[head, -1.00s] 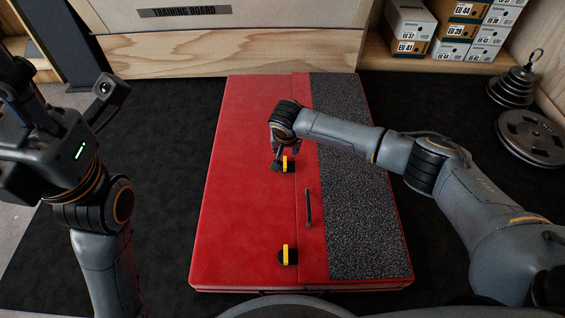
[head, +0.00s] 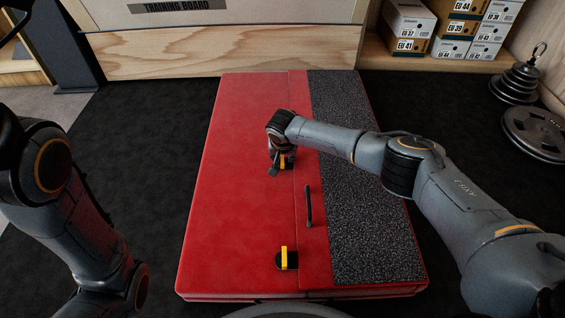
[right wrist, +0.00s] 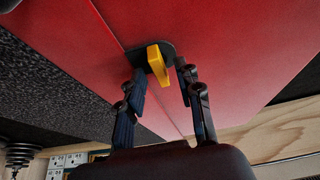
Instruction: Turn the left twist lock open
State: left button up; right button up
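A red pad lies on the floor with two twist locks, each a yellow tab on a black base, along its flap seam. The near twist lock (head: 284,258) is clear of both grippers; its tab points along the seam. My right gripper (head: 281,164) is at the far twist lock, mostly covering it in the head view. In the right wrist view, the far lock's yellow tab (right wrist: 158,65) stands between the two spread fingers of my right gripper (right wrist: 162,76), with gaps visible beside it. My left arm shows at the left edge; its gripper is out of frame.
A black handle (head: 308,206) is on the red pad (head: 235,200) between the locks, beside a grey textured strip (head: 365,220). Shoe boxes (head: 408,25) stand at the back right, weight plates (head: 535,133) at the right. The black floor mat (head: 150,130) left of the pad is clear.

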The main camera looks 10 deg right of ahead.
jog(key=shift+w+f, duration=0.2)
jog(key=shift+f, duration=0.1)
grip_shut()
